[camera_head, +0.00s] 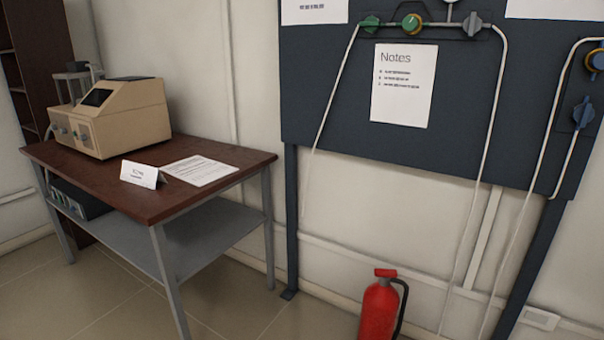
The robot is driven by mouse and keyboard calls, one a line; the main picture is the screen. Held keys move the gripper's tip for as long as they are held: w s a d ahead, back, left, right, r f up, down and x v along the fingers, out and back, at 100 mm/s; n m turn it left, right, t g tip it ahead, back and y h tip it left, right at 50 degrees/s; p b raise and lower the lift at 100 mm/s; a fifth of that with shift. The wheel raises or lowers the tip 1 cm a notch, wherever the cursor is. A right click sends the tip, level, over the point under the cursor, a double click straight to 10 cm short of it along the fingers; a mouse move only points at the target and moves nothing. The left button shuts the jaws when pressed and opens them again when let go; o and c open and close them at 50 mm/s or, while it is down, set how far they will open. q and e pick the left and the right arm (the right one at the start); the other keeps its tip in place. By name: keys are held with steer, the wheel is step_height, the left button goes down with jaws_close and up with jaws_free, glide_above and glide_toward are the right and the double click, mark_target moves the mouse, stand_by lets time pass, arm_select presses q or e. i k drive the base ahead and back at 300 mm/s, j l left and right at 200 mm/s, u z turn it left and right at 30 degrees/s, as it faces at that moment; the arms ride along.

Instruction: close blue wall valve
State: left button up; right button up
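A blue valve knob (583,112) is mounted on the dark wall panel (480,130) at the right side of the view. Above it, at the right edge, is a round blue knob (595,60) with a yellowish ring, partly cut off by the frame. A white tube runs up beside the blue valve. Farther left on the panel are a green valve (370,24), a round green knob (412,22) with an orange ring, and a grey valve (472,24). Neither of my grippers shows in this view.
A brown-topped table (150,205) with a beige device (115,117), a folded card and a paper stands at left. A red fire extinguisher (379,310) stands on the floor below the panel. Tiled floor between table and extinguisher is clear.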

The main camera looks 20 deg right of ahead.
mark_target(583, 115)
steer(key=i+l+z, duration=0.1)
steer(key=i+z, duration=0.35)
steer(key=i+j+z, duration=0.15)
steer(key=i+z, duration=0.25)
steer(key=i, duration=0.25)
steer(key=i+z, duration=0.3)
steer(key=i, duration=0.3)
steer(key=i+j+z, duration=0.25)
steer(key=i, duration=0.35)
steer(key=l, duration=0.1)
